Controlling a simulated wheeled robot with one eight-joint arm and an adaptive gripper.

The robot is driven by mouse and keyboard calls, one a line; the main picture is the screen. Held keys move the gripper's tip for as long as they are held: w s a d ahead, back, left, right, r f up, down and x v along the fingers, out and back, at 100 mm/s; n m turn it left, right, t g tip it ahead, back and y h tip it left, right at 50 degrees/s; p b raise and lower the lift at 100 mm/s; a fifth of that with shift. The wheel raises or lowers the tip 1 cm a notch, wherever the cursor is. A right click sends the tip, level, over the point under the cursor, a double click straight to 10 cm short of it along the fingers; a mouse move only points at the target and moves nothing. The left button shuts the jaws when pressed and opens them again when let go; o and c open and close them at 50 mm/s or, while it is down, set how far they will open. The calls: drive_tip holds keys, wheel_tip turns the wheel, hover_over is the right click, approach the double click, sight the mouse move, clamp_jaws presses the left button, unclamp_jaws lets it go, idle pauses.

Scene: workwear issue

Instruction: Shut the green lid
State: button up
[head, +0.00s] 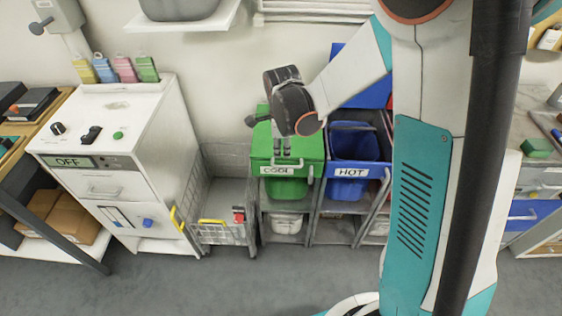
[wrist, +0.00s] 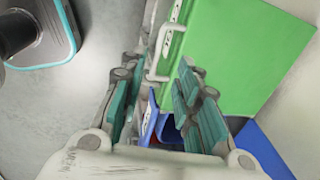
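The green lid (head: 308,146) lies down over the green bin (head: 287,188) labelled COOL; whether it is fully seated I cannot tell. In the wrist view the lid (wrist: 240,50) is a flat green panel with a pale handle (wrist: 165,48) along its front edge. My gripper (head: 282,152) points down at the front part of the lid, near the label. In the wrist view my gripper (wrist: 160,75) has its fingers apart with nothing held between them. Contact with the lid is unclear. My wrist hides part of the lid's back.
A blue bin (head: 352,150) labelled HOT stands open to the right, its blue lid (head: 368,88) raised behind. A wire cart (head: 222,232) and a white machine (head: 125,150) reading OFF stand to the left. The floor in front (head: 200,285) is clear.

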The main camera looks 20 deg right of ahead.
sight(282, 166)
drive_tip(key=f+b, duration=0.1)
drive_tip(key=f, duration=0.2)
drive_tip(key=w+f+b, duration=0.1)
drive_tip(key=f, duration=0.2)
drive_tip(key=f+b, duration=0.1)
drive_tip(key=f, duration=0.3)
drive_tip(key=shift+w+d, duration=0.3)
drive_tip(key=shift+w, duration=0.05)
clamp_jaws()
